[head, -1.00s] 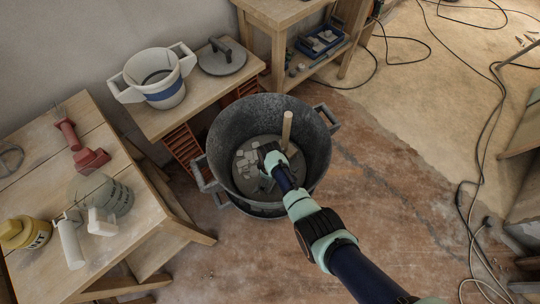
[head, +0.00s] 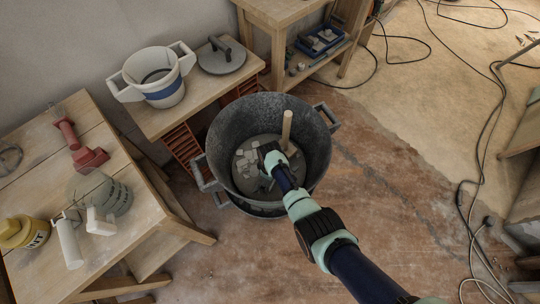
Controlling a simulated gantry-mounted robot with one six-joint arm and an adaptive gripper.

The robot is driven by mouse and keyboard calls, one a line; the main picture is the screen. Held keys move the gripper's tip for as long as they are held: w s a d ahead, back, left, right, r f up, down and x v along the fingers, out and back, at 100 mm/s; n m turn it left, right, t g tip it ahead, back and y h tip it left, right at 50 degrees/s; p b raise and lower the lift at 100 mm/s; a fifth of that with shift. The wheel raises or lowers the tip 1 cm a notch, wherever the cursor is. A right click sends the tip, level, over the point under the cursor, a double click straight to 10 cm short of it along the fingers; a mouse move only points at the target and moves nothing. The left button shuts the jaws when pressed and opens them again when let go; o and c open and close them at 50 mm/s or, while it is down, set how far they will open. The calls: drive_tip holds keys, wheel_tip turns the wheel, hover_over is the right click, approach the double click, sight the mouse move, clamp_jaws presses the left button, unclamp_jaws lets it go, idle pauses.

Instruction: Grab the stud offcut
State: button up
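A pale wooden stick (head: 286,130), which looks like the stud offcut, stands nearly upright in the large dark metal bucket (head: 228,130). Its lower end is down among the rubble, partly hidden by my gripper. My gripper (head: 268,150) is inside the bucket, just left of the stick's lower part and low over the rubble. The fingers are small and dark here, and I cannot tell whether they are open or touch the stick.
Grey rubble pieces (head: 246,160) lie in the bucket, left of my gripper. The bucket has side handles (head: 326,117). A wooden table (head: 150,225) with tools and bottles stands left. A bench (head: 205,98) behind holds a white bucket (head: 158,78) and a grey lid (head: 222,57).

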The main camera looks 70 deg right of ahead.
wheel_tip(320, 180, up, 19)
drive_tip(key=p, duration=1)
drive_tip(key=shift+f+p, duration=0.2)
drive_tip(key=shift+p, duration=0.2)
